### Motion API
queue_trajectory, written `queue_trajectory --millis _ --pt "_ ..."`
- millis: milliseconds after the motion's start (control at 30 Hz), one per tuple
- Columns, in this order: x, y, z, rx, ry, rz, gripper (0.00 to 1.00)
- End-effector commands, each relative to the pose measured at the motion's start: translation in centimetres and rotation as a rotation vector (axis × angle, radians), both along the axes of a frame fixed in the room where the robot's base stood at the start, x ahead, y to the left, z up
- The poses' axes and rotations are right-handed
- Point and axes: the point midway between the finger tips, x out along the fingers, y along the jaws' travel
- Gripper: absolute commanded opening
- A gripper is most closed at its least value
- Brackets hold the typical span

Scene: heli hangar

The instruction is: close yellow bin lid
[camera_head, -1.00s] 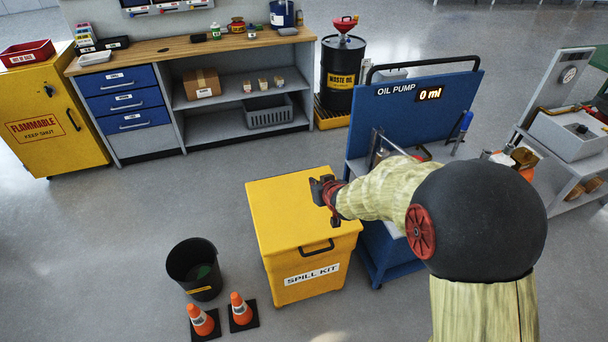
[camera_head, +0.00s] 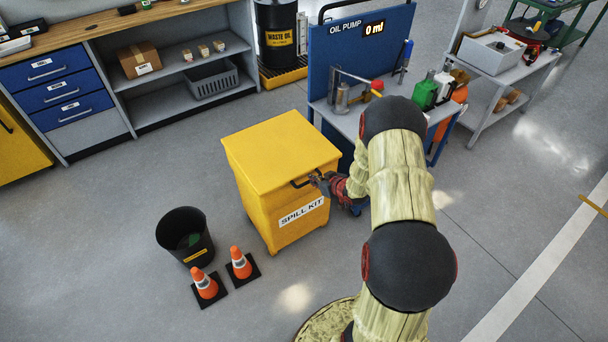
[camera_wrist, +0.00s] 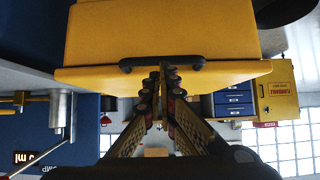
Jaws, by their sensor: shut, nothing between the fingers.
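The yellow bin (camera_head: 276,211), labelled SPILL KIT, stands on the floor. Its yellow lid (camera_head: 275,150) lies flat across the top, and I see no gap under it in the head view. A black handle (camera_head: 308,178) sits at the lid's front edge. My gripper (camera_head: 317,179) is at the right end of this handle, in front of the lid. In the upside-down wrist view, my shut fingers (camera_wrist: 163,72) overlap the middle of the handle (camera_wrist: 132,65), with nothing between them. Whether they touch the handle I cannot tell. The lid's edge (camera_wrist: 90,76) also shows there.
The blue oil pump cart (camera_head: 345,58) stands close behind and right of the bin. A black bucket (camera_head: 185,237) and two orange cones (camera_head: 205,284) stand at front left. A workbench (camera_head: 110,65) is at back left. Floor in front of the bin is clear.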

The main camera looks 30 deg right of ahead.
Motion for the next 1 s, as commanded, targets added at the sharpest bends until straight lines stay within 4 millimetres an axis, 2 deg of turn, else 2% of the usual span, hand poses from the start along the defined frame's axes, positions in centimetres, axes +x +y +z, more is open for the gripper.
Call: queue_trajectory --millis 33,100,300,833,1000 --pt "-0.1 -0.1 -1.1 0.002 0.001 -0.001 0.0" --pt "-0.2 0.0 -1.9 0.001 0.001 -0.001 0.0" --pt "-0.3 0.0 -3.2 0.0 0.0 0.0 0.0" --pt "-0.4 0.0 -3.8 0.001 0.005 -0.002 0.0" --pt "-0.1 0.3 -3.0 0.0 0.005 -0.001 0.0"
